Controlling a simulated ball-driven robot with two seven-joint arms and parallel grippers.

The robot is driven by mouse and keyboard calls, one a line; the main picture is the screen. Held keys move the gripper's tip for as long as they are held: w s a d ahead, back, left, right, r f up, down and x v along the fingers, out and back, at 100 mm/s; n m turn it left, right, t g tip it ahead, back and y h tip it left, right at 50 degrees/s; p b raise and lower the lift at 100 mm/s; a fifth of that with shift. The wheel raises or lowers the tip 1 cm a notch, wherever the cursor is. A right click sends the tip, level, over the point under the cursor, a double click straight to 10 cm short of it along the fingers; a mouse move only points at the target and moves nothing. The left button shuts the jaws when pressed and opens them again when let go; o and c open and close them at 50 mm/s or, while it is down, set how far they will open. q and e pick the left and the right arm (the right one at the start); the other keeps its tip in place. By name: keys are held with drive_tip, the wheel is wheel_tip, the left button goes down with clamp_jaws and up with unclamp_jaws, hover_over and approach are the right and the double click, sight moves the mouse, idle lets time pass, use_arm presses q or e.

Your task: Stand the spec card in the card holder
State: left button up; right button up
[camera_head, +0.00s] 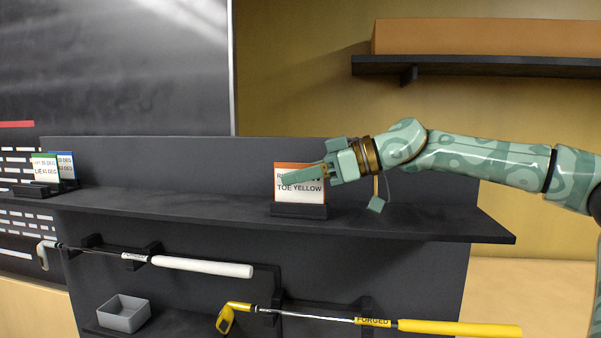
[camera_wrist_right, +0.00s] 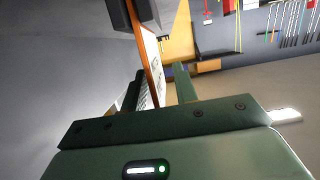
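The spec card (camera_head: 313,197), white with an orange top strip and the words "TOE YELLOW", stands upright in the black card holder (camera_head: 299,212) on the dark shelf. My right gripper (camera_head: 304,178) reaches in from the right, with one finger across the card's front and hiding part of its print. In the right wrist view, the card (camera_wrist_right: 152,60) shows edge-on between my right fingers (camera_wrist_right: 160,86). A clear gap shows between the card and the right-hand finger, so the gripper is open. The holder (camera_wrist_right: 122,14) also shows at the top there. My left gripper is out of view.
Green-topped (camera_head: 45,168) and blue-topped (camera_head: 67,166) cards stand at the shelf's left end. Below hang a white-gripped club (camera_head: 200,266) and a yellow-gripped club (camera_head: 455,328). A grey bin (camera_head: 124,313) sits lower left.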

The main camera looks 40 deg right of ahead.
drive_tip(key=shift+s+d+r+b, duration=0.15)
drive_tip(key=shift+s+d+b, duration=0.25)
drive_tip(key=b+v, duration=0.5)
drive_tip(key=v, duration=1)
drive_tip(key=shift+s, duration=0.15)
